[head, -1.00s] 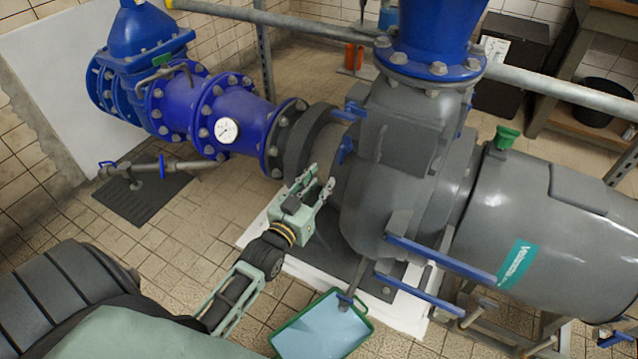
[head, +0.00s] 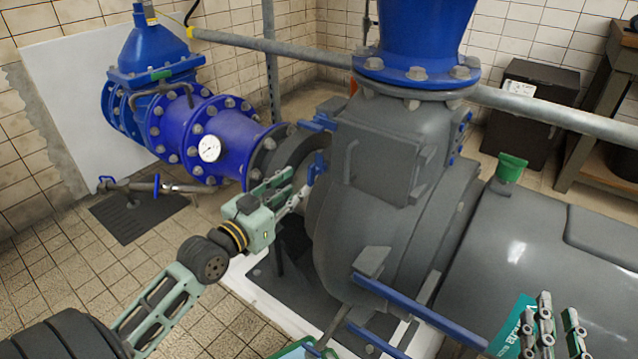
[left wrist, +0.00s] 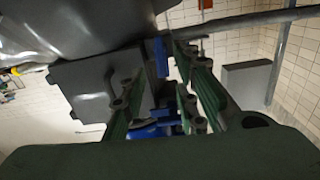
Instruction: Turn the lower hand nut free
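The lower hand nut (head: 316,168) is blue and sits at the left edge of the grey pump's square cover (head: 378,160). The upper hand nut (head: 318,122) is above it. My left gripper (head: 292,190) is open and empty, its fingers pointing at the pump just left of and below the lower nut, seemingly short of contact. In the left wrist view a blue upright piece (left wrist: 161,57) shows near the open fingers; I cannot tell for certain which nut it is. My right gripper (head: 556,318) is at the lower right in front of the motor, fingers apart, empty.
Blue bars (head: 420,313) stick out at the pump's lower front. A green-rimmed tray (head: 296,350) is at the bottom edge. The blue pipe with a gauge (head: 209,148) is behind my left arm. Tiled floor at the left is open.

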